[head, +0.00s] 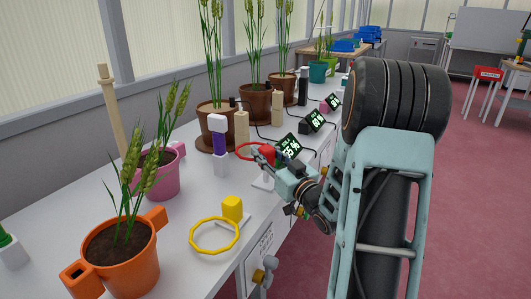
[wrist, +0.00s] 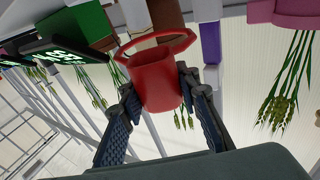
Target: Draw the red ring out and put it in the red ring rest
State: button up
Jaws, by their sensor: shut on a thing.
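The red ring (head: 246,151) has a thin hoop and a thick red grip block (head: 267,152). My gripper (head: 272,158) is shut on that block and holds the ring above the white table. In the wrist view the block (wrist: 156,82) sits between my two dark fingers, with the hoop (wrist: 172,38) beyond it. The hoop is near the base of the brown pot in the head view; I cannot tell whether it goes around anything. A white stand (head: 262,182) shows partly below my gripper; I cannot tell whether it is the red ring rest.
A yellow ring (head: 214,235) with a yellow block lies in front. A purple-and-white post (head: 219,140), wooden posts (head: 242,128) and small displays (head: 288,147) stand close by. Potted wheat includes an orange pot (head: 122,258), a pink pot (head: 160,176) and brown pots (head: 215,128).

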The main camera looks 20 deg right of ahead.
aim_at(266, 172)
jog(key=shift+f+b, duration=0.35)
jog(key=shift+f, duration=0.4)
jog(key=shift+b, duration=0.55)
dwell(1.4)
jog(key=shift+f+b, duration=0.9)
jog(key=shift+b, duration=0.25)
dwell(2.1)
jog(key=shift+f+b, duration=0.3)
jog(key=shift+b, duration=0.05)
grip_shut()
jog(key=shift+f, duration=0.15)
jog(key=shift+r, duration=0.6)
jog(key=shift+g+p, duration=0.5)
jog(key=shift+p, duration=0.75)
